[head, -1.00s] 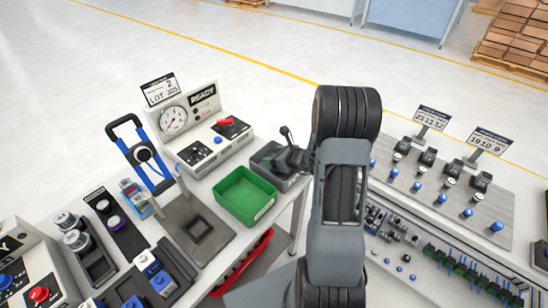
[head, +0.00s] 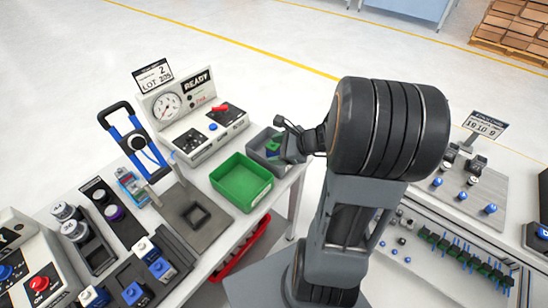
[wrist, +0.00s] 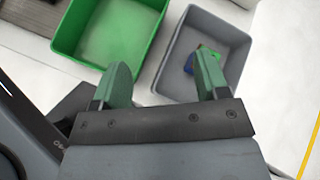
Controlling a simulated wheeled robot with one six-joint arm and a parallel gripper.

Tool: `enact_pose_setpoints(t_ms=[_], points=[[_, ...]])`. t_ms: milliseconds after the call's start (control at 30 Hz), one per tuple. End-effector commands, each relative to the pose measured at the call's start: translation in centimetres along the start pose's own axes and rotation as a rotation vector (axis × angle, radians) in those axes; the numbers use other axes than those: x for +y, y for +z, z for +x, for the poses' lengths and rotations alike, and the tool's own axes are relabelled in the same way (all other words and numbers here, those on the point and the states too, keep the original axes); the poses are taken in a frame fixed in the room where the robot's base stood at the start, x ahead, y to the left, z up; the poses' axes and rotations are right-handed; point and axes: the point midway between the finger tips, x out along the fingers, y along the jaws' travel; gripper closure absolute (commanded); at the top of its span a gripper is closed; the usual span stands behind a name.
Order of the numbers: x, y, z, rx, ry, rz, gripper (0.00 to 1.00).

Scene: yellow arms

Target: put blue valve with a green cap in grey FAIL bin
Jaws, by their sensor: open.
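The blue valve with its green cap (wrist: 189,63) lies in the grey bin (wrist: 242,38) in the wrist view, partly hidden behind my right finger. In the head view a small blue and green shape (head: 272,148) shows inside the grey bin (head: 254,149), just below my gripper. My gripper (wrist: 162,67) has green fingers spread wide apart with nothing between them. It is above the near side of the bin, apart from the valve as far as I can tell. No FAIL label is readable on the bin.
An empty green bin (head: 222,181) stands directly left of the grey one. A gauge panel marked READY (head: 205,139), a blue-handled press (head: 140,150) and several blue and white valves stand further left. A red bin (head: 242,254) is below the table edge.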

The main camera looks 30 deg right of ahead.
Motion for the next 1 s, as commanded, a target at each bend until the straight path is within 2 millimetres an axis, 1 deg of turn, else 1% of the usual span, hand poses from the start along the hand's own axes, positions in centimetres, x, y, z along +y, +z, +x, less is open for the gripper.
enact_pose_setpoints(t_ms=[33, 67, 100, 167, 200, 233, 300, 400, 500, 600, 700, 1000], points=[[1.8, 2.4, 0.1, 0.026, 0.088, -0.202, 0.32], [3.0, 3.4, 0.0, 0.045, 0.145, -0.331, 0.32], [4.5, 4.5, -0.2, 0.073, 0.219, -0.505, 0.32], [6.4, 5.8, -0.8, 0.113, 0.32, -0.762, 0.32], [7.5, 6.4, -1.3, 0.14, 0.38, -0.926, 0.32], [8.2, 6.8, -1.8, 0.16, 0.423, -1.045, 0.32], [9.3, 7.5, -2.9, 0.207, 0.51, -1.306, 0.32], [10.2, 8.2, -4.4, 0.273, 0.604, -1.616, 0.32], [10.3, 8.8, -5.7, 0.334, 0.666, -1.845, 0.32], [10.2, 9.2, -6.6, 0.379, 0.703, -1.991, 0.32], [10.3, 9.6, -6.9, 0.405, 0.723, -2.065, 0.32], [10.2, 9.6, -7.1, 0.414, 0.732, -2.086, 0.32]])
